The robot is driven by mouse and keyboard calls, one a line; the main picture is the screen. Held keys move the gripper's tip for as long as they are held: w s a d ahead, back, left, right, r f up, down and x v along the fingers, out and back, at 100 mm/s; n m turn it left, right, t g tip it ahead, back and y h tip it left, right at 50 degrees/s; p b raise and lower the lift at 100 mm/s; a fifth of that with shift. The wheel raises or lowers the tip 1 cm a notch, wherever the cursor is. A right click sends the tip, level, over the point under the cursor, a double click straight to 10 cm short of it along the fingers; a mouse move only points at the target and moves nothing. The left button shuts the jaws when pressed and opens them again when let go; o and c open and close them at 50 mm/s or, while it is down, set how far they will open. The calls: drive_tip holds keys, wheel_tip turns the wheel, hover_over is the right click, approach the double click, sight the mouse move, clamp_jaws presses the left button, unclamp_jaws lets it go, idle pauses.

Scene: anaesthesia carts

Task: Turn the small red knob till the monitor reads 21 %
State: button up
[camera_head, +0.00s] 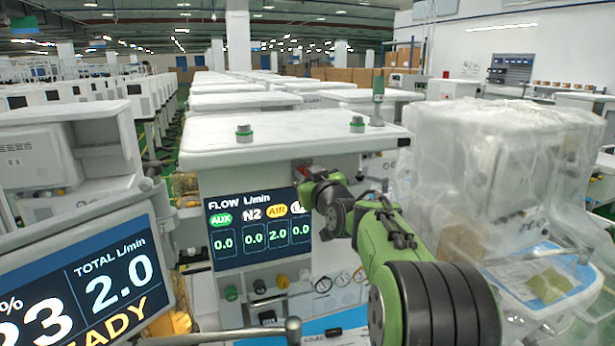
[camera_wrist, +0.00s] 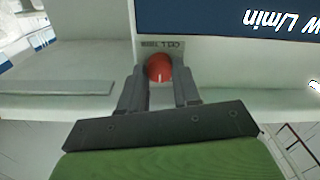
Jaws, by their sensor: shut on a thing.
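The small red knob (camera_wrist: 159,68) sits on the cart's pale face, beneath a small printed label that seems to read "CELL" in the wrist view. A short white mark shows on its lower half. My gripper (camera_wrist: 160,92) is shut on the knob, one dark finger on either side of it. In the head view my gripper (camera_head: 309,182) is at the upper right of the flow screen, and a bit of red shows there. The monitor (camera_head: 97,272) at the lower left is cut off by the frame edge; its % number ends in 3, with the first digit only partly visible.
The monitor also shows TOTAL L/min 2.0 and yellow letters ending "ADY". The flow screen (camera_head: 238,243) reads 0.0, 0.0, 2.0, 0.0. Coloured knobs (camera_head: 259,286) and gauges (camera_head: 343,279) sit below it. A plastic-wrapped cart (camera_head: 490,165) stands right of my arm.

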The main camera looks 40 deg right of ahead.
drive_tip(key=n+b, duration=0.3)
drive_tip(key=shift+b, duration=0.3)
drive_tip(key=o, duration=1.1)
drive_tip(key=shift+c, duration=0.2)
drive_tip(key=b+v, duration=0.2)
drive_tip(key=v, duration=1.3)
drive_tip(key=shift+s+b, duration=0.35)
drive_tip(key=shift+s, duration=0.05)
drive_tip(key=shift+a, duration=0.15)
